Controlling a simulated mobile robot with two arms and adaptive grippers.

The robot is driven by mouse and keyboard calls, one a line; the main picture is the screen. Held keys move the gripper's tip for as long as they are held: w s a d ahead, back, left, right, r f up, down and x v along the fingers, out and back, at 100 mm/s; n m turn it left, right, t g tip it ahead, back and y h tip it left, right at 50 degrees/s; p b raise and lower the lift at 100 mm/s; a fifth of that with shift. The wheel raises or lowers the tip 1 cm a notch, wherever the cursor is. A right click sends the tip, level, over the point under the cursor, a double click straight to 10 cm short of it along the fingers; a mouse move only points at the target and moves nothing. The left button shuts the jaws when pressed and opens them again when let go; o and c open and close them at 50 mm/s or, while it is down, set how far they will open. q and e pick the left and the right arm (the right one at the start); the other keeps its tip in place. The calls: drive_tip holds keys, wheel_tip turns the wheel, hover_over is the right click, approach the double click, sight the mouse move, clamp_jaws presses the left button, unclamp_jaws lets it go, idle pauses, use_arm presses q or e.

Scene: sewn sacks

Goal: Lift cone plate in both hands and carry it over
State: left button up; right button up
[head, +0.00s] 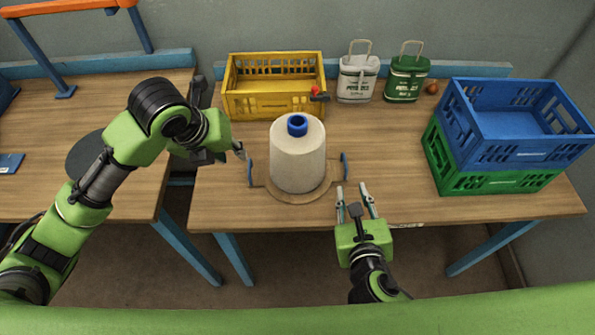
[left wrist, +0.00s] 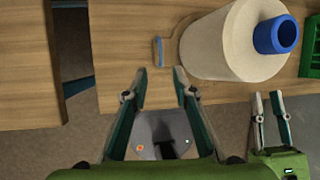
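The cone plate (head: 262,187) is a round wooden plate lying on the right table, with upright blue handles at its left (head: 250,172) and right (head: 344,166). A large cream thread cone (head: 298,160) with a blue top stands upright on it. My left gripper (head: 240,152) is beside the left handle. In the left wrist view, its fingers (left wrist: 161,72) are open and empty, with the left handle (left wrist: 158,50) just beyond the tips, apart from them. My right gripper (head: 352,188) is open and empty, just in front of the right handle.
Behind the cone is a yellow crate (head: 275,105) with a small red-and-black item at its corner. White (head: 358,80) and green (head: 405,80) sacks stand beside it. A blue crate (head: 515,125) sits on a green crate (head: 500,182) at right. A dark round mat (head: 88,155) lies on the left table.

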sight(346, 165)
drive_tip(key=shift+w, duration=0.1)
